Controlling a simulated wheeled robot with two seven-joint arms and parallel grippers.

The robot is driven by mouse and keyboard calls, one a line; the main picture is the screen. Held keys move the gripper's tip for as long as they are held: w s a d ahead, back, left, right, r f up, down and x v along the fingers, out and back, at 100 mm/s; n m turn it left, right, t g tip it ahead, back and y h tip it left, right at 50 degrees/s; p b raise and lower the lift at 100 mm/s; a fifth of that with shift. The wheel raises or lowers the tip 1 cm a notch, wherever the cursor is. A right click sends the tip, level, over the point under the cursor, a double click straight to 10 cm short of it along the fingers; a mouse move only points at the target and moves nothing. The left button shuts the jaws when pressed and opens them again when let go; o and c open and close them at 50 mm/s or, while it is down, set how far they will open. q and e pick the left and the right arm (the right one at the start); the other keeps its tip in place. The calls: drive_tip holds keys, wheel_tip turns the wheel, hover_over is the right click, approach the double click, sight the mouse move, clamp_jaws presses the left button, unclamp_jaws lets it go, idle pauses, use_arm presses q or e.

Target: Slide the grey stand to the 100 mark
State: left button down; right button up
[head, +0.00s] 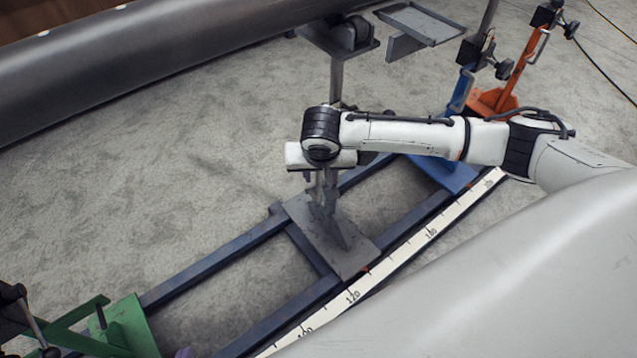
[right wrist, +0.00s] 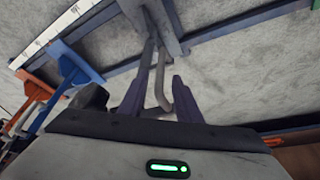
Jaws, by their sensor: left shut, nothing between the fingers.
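The grey stand (head: 325,240) has its flat base across the two dark rails and an upright post. An orange pointer at its front edge is by the white scale (head: 385,268), past the 120 mark, on the side away from 100. The 100 label (head: 305,333) is lower left. My right gripper (head: 318,185) is at the stand's post. In the right wrist view its fingers (right wrist: 163,90) are apart on either side of a bent grey rod (right wrist: 160,65) of the stand, with gaps showing. Only a purple tip of my left gripper (head: 185,353) shows at the bottom edge, shut and empty.
A green stand (head: 125,325) is on the rails at lower left, beyond the 100 label. A blue stand (head: 445,175) and an orange stand (head: 505,90) are at upper right. A large grey pipe (head: 150,50) crosses the top left. The rails (head: 230,255) between grey and green stands are clear.

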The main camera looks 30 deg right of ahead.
sight(319, 179)
drive_tip(key=b+x, duration=0.1)
drive_tip(key=x, duration=0.5)
drive_tip(key=shift+w+f+b, duration=0.1)
drive_tip(key=shift+f+b, duration=0.05)
drive_tip(key=shift+b, duration=0.25)
drive_tip(key=shift+c, duration=0.4)
clamp_jaws()
